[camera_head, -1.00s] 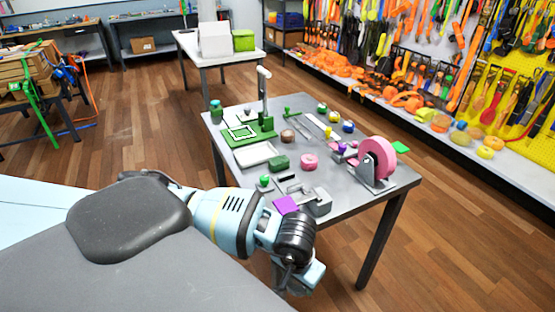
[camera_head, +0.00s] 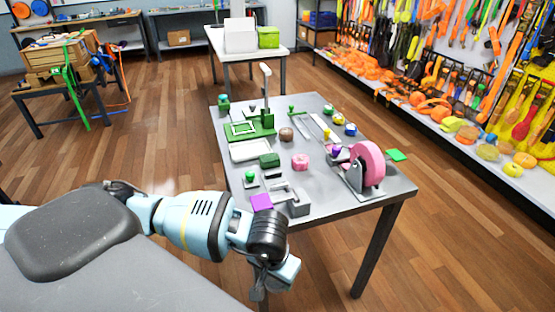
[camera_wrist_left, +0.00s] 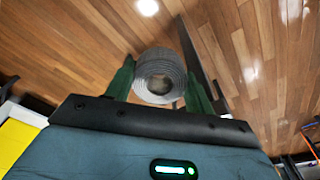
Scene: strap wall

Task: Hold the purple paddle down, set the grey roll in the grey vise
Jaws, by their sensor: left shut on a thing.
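A grey ribbed roll (camera_wrist_left: 160,75) sits between the dark green fingers of my left gripper (camera_wrist_left: 160,88) in the left wrist view. The gripper is shut on it, with wood floor behind. In the head view my left gripper (camera_head: 272,284) is low, in front of the table's near edge, and the roll in it cannot be made out. The purple paddle (camera_head: 261,202) is a flat square at the table's near edge, above the gripper in the picture. The grey vise (camera_head: 299,207) appears to be the block just right of the paddle. My right gripper is not in view.
The grey table (camera_head: 330,207) holds a pink wheel (camera_head: 368,163) on a stand, a pink roll (camera_head: 300,162), a dark green block (camera_head: 269,160), a white tray (camera_head: 250,151) and a green fixture with a post (camera_head: 266,120). Floor is clear around it.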

